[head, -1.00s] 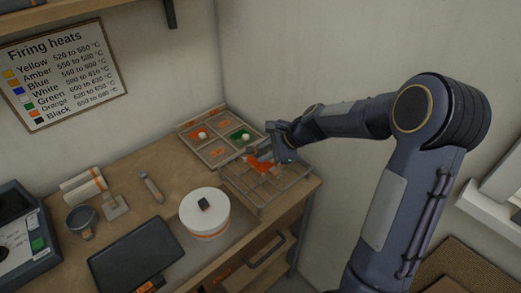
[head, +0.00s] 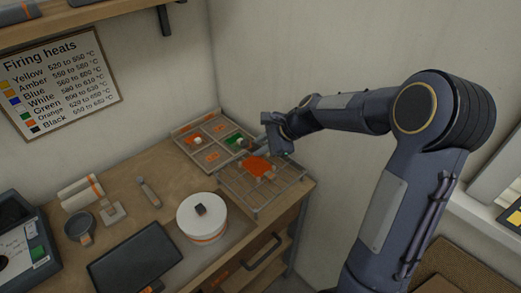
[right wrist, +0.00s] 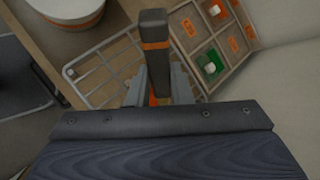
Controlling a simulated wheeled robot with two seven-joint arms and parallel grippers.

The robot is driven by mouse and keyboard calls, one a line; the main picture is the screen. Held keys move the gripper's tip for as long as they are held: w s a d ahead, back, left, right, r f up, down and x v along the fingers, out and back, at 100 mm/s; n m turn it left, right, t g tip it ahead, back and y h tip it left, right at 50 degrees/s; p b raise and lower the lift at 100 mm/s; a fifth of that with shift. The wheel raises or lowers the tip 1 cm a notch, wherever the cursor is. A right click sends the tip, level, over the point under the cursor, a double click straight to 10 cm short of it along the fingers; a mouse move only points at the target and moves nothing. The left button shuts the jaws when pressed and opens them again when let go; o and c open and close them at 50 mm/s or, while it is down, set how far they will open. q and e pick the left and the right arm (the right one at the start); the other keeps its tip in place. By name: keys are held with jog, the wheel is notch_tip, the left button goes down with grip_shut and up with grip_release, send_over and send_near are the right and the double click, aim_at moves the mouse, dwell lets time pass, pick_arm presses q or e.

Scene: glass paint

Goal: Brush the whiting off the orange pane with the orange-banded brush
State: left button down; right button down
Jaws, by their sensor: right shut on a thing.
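The orange pane (head: 258,167) lies on a wire rack (head: 232,190) at the right end of the bench. I cannot make out any whiting on it at this size. My right gripper (head: 264,148) is just behind the pane, near the rack's far edge. It is shut on the orange-banded brush, whose dark handle with an orange band shows in the right wrist view (right wrist: 154,28). The bristles are hidden, and I cannot tell whether they touch the pane. My left gripper is out of view.
A divided tray (head: 197,128) with orange and green compartments stands behind the rack, close to my gripper. A white lidded pot (head: 203,232) and a dark slab (head: 135,258) are to the left. A wall rises on the right.

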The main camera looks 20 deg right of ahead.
jog(key=shift+r, duration=0.1)
dwell(0.4)
notch_tip(320, 180, up, 11)
dwell(0.7)
dwell(0.4)
